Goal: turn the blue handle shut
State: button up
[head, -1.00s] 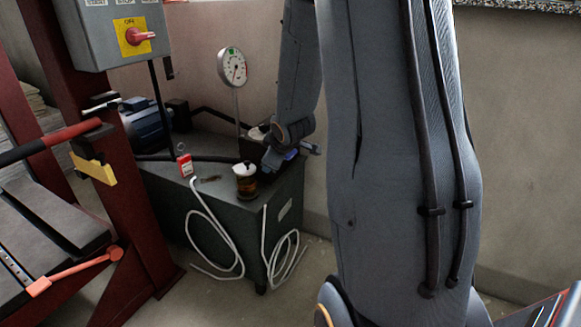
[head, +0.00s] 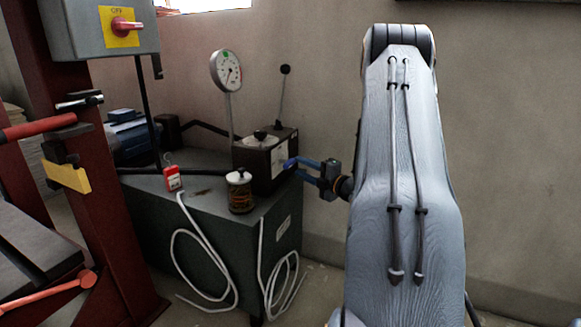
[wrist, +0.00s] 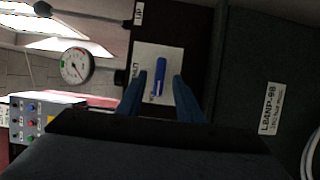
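The blue handle (head: 289,163) is a small bar on the pale panel of a black box (head: 252,159) that stands on the dark cabinet. In the wrist view the blue handle (wrist: 159,77) appears lengthwise between my two blue fingers. My gripper (head: 298,167) is open, just right of the handle in the head view, its fingertips pointing left at the panel. In the wrist view my gripper (wrist: 160,76) shows a gap on both sides of the handle. I cannot tell whether the fingertips reach past its face.
A brown jar (head: 240,191), a red tag (head: 173,178) and a round gauge (head: 226,70) are on or above the cabinet (head: 285,222). White cables hang in front. A red-framed machine stands left.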

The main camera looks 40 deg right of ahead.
aim_at(293, 164)
jog(key=w, duration=0.4)
jog(key=w+a+b, duration=0.1)
jog(key=w, duration=0.1)
grip_shut()
